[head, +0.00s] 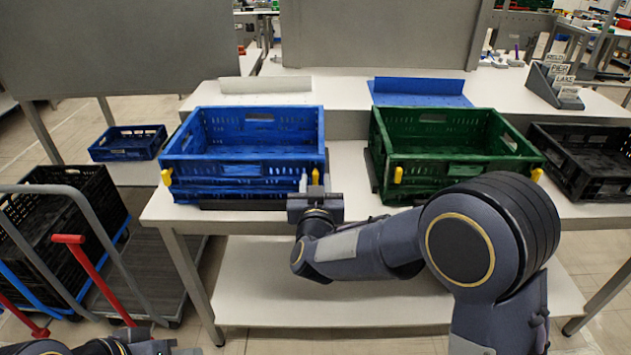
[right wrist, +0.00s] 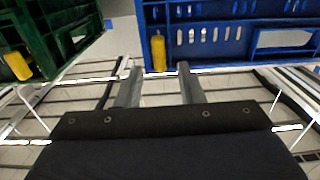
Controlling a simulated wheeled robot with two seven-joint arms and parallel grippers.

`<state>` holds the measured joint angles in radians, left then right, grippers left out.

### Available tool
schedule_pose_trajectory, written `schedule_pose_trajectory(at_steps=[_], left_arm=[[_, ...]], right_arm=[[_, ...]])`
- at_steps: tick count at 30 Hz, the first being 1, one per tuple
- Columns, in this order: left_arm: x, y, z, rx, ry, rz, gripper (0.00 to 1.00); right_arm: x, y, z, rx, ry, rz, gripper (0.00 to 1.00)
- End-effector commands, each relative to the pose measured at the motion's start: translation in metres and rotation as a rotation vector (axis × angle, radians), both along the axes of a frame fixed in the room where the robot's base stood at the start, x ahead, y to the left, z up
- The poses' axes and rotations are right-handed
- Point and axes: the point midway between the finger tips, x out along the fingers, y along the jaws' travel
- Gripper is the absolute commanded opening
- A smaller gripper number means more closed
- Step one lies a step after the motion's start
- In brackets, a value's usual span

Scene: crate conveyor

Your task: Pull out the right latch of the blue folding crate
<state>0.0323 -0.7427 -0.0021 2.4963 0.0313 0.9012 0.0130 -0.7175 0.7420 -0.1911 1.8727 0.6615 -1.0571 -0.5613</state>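The blue folding crate (head: 245,184) stands on the table at the left, its walls up. Its right latch (head: 315,177) is a small yellow piece at the right end of the front wall; the left latch (head: 166,177) is at the other end. My right gripper (head: 315,185) is at the crate's front right corner. In the right wrist view the gripper (right wrist: 158,75) is open, with the yellow latch (right wrist: 158,53) showing between its fingertips and space on both sides. I cannot tell whether either finger touches it. My left gripper (head: 135,343) shows only partly at the bottom left edge.
A green crate (head: 455,188) with yellow latches stands right of the blue one, with a gap between. A black crate (head: 590,185) is farther right. A small blue crate (head: 128,142) and a trolley with a red-handled bar (head: 95,280) are at the left.

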Motion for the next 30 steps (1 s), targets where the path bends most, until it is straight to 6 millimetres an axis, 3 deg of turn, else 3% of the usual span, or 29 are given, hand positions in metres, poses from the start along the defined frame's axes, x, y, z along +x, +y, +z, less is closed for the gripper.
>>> schedule_pose_trajectory(at_steps=[6, 12, 30], left_arm=[[0.000, 0.000, -0.003, 0.000, 0.000, 0.000, 0.35], [0.000, 0.000, -0.004, 0.000, 0.000, 0.000, 0.35], [0.000, 0.000, -0.004, 0.000, 0.000, 0.000, 0.35]], right_arm=[[-0.039, 0.001, 0.000, 0.000, 0.000, 0.004, 0.35], [-0.064, 0.000, 0.000, 0.000, 0.000, 0.002, 0.35], [-0.068, 0.000, 0.000, 0.000, 0.000, 0.000, 0.35]])
